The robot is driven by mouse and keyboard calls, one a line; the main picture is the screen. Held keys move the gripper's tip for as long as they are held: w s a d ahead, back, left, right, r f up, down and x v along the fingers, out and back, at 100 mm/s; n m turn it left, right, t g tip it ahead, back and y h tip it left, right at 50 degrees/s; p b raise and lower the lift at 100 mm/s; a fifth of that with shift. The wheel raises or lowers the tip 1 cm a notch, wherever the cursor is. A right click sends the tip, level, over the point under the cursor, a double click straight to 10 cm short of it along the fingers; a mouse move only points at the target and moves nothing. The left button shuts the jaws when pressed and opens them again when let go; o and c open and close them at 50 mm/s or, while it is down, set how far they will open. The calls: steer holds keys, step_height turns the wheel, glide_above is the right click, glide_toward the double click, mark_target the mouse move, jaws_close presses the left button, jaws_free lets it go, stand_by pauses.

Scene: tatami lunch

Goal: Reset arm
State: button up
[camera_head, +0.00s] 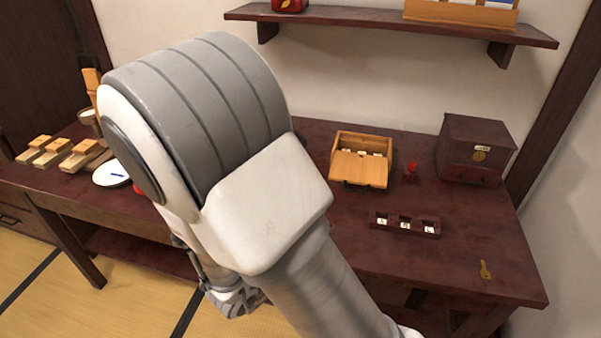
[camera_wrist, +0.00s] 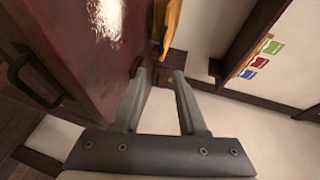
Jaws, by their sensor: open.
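My gripper (camera_wrist: 160,85) shows in the wrist view with its two grey fingers apart and nothing between them. A dark red-brown wooden surface with a dark handle (camera_wrist: 30,75) fills the left of that view, close to the fingers; I cannot tell whether they touch it. In the head view my arm is bent across the left and middle. The gripper's fingers are hidden or too small to make out there.
A dark red table (camera_head: 455,240) carries an open wooden box (camera_head: 360,170), a dark cabinet (camera_head: 475,150), a small compartment tray (camera_head: 405,224), a brass key (camera_head: 485,270), a white plate (camera_head: 110,174) and wooden blocks (camera_head: 78,155). A shelf (camera_head: 390,18) hangs above.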

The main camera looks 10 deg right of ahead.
steer(key=shift+w+a, duration=0.1)
steer(key=shift+w, duration=0.15)
steer(key=w+n+y, duration=0.1)
steer(key=w+a+y, duration=0.1)
steer(key=y, duration=0.1)
steer(key=shift+w+a+n, duration=0.2)
steer(key=shift+a+n, duration=0.05)
steer(key=shift+n, duration=0.15)
steer(key=w+a+r+n+y, duration=0.1)
steer(key=a+r+n+y, duration=0.5)
steer(key=r+n+y, duration=0.45)
steer(key=s+d+r+n+g+h, duration=0.1)
steer(key=s+d+r+n+g, duration=0.15)
steer(key=s+d+n, duration=0.55)
steer(key=s+d+r+n+g+h, duration=0.1)
steer(key=s+d+r+n+g, duration=0.15)
steer(key=s+n, duration=0.6)
step_height(320, 180, up, 20)
steer(key=s+d+m+p, duration=0.1)
steer(key=s+m+p, duration=0.1)
steer(key=p, duration=1.8)
steer(key=shift+s+d+m, duration=0.15)
steer(key=shift+s+m, duration=0.15)
steer(key=shift+m, duration=0.1)
